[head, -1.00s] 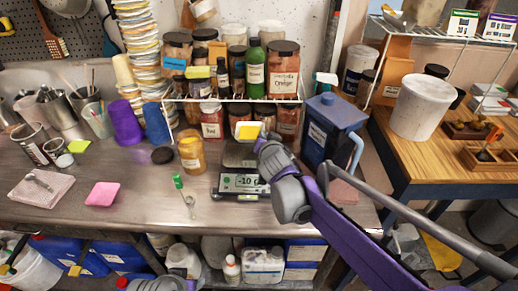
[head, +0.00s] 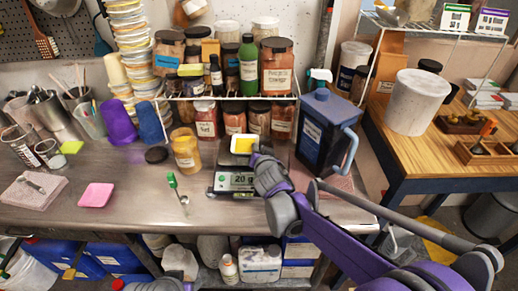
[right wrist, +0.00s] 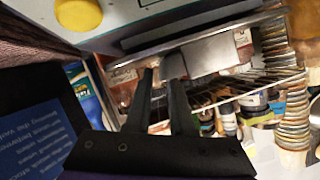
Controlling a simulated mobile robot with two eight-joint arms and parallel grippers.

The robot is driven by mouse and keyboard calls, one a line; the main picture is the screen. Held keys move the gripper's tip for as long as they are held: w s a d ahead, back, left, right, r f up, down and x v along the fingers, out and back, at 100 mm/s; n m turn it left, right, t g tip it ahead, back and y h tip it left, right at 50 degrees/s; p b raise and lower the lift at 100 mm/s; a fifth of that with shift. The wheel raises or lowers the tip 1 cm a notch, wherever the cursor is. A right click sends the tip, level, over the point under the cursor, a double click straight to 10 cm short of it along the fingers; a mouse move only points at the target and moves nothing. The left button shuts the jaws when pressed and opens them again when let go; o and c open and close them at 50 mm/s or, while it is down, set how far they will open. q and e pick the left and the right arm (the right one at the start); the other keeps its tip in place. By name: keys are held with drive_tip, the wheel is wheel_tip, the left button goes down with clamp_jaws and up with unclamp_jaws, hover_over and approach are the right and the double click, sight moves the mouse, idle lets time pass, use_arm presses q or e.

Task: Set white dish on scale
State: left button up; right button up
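The white dish (head: 234,148), with something yellow in it, is at the pan of the scale (head: 233,181). The scale's green display reads 20 g. My right gripper (head: 262,158) is close against the dish's right side, its fingers mostly hidden in the head view. In the right wrist view, the two dark fingers (right wrist: 160,65) show a narrow gap at their tips, by a silvery slab under the scale body (right wrist: 125,25). I cannot tell there whether they still pinch the dish's rim. My left gripper is out of view.
A blue canister (head: 323,130) stands close on the right.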

drive_tip(key=shift+o, duration=0.5)
drive_tip(key=shift+r, duration=0.2)
drive_tip(key=p+v, duration=0.1)
drive_tip(key=v, duration=1.1)
drive_tip(key=s+d+f+g+h, duration=0.2)
drive_tip(key=s+d+f, duration=0.1)
drive_tip(key=s+d, duration=0.4)
drive_tip(key=s+d+f+g+h, duration=0.1)
drive_tip(key=s+d+f+g, duration=0.15)
drive_tip(key=s+d, duration=0.4)
drive_tip(key=s+d+f+n+g, duration=0.1)
drive_tip(key=s+f+g, duration=0.1)
drive_tip(key=s, duration=0.5)
drive_tip(key=s+d+f+n+g, duration=0.1)
drive_tip(key=s+f+n+g, duration=0.1)
drive_tip(key=s+f, duration=0.2)
drive_tip(key=s, duration=0.2)
drive_tip(key=shift+s+d+f+y, duration=0.25)
drive_tip(key=shift+s+d+y, duration=0.05)
drive_tip(key=shift+s+y, duration=0.1)
